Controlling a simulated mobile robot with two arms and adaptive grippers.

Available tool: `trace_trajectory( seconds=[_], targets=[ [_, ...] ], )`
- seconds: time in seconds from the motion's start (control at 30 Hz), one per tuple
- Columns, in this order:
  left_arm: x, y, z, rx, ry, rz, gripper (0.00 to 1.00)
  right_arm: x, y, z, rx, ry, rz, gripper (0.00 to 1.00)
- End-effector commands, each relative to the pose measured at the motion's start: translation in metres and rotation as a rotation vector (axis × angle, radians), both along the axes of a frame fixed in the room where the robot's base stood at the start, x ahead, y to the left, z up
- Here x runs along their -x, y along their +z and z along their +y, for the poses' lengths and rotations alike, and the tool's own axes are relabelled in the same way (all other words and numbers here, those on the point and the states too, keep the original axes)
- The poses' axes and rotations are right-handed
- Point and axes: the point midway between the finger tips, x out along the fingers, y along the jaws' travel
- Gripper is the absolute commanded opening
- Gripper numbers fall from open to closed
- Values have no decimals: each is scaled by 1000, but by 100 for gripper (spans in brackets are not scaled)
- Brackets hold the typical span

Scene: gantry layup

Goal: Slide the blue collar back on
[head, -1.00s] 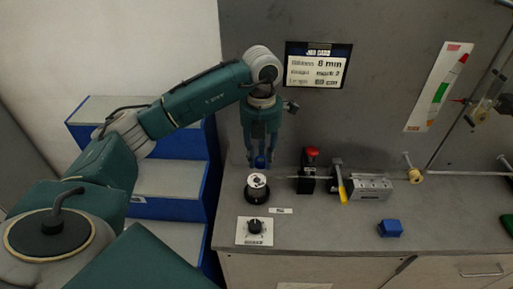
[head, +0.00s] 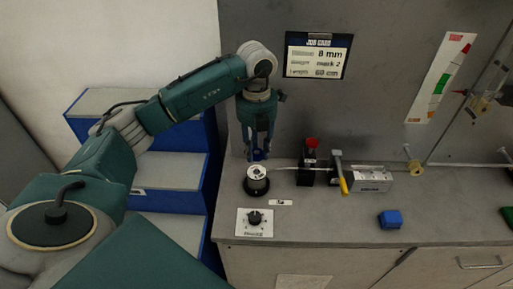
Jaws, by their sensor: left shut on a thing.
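My left gripper (head: 257,154) points down over the left end of the bench. Just below the collar stands a black round base with a pale top (head: 257,175). A thin rod (head: 287,169) runs right from near this base towards a black block. I cannot tell whether the collar touches the rod or the base. My right gripper is not in view.
A black block with a red button (head: 312,143), a yellow-handled lever (head: 343,184) and a metal block (head: 374,181) stand to the right. A dial plate (head: 255,222) lies in front. A blue block (head: 390,219) sits farther right. The bench front is mostly clear.

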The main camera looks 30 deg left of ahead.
Motion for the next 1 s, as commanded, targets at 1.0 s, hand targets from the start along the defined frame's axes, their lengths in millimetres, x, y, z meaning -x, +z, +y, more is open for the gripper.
trace_trajectory(
  seconds=[1.0],
  targets=[
    [0,-41,0,0,0,0,1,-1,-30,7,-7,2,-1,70]
  ],
)
